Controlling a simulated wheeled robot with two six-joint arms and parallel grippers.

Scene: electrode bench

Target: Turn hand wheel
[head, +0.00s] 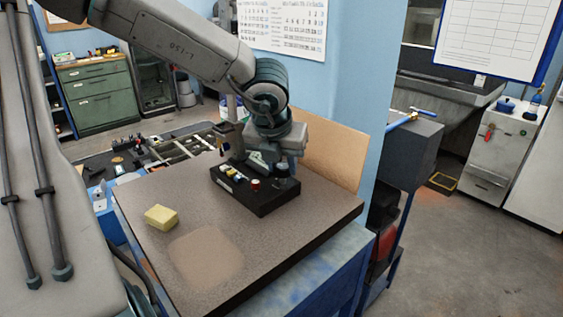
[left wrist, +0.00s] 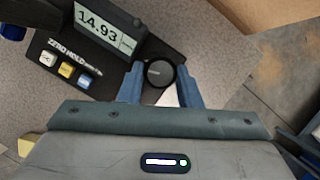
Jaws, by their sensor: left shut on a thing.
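The hand wheel appears to be a round black knob at the end of a black meter box (head: 240,192). In the left wrist view the knob (left wrist: 159,73) sits between the two blue fingers of my left gripper (left wrist: 160,84), which is shut on it. The meter (left wrist: 62,65) shows 14.93 on its display and carries white, yellow and blue buttons. In the head view my left gripper (head: 283,170) reaches down over the right end of the box, and the fingers partly hide the knob. My right gripper is not in view.
A yellow sponge (head: 161,217) lies on the speckled bench top (head: 310,226), left of the meter. A tray with small parts (head: 150,155) stands behind. A tan board (head: 333,152) stands at the back edge. The front of the bench top is clear.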

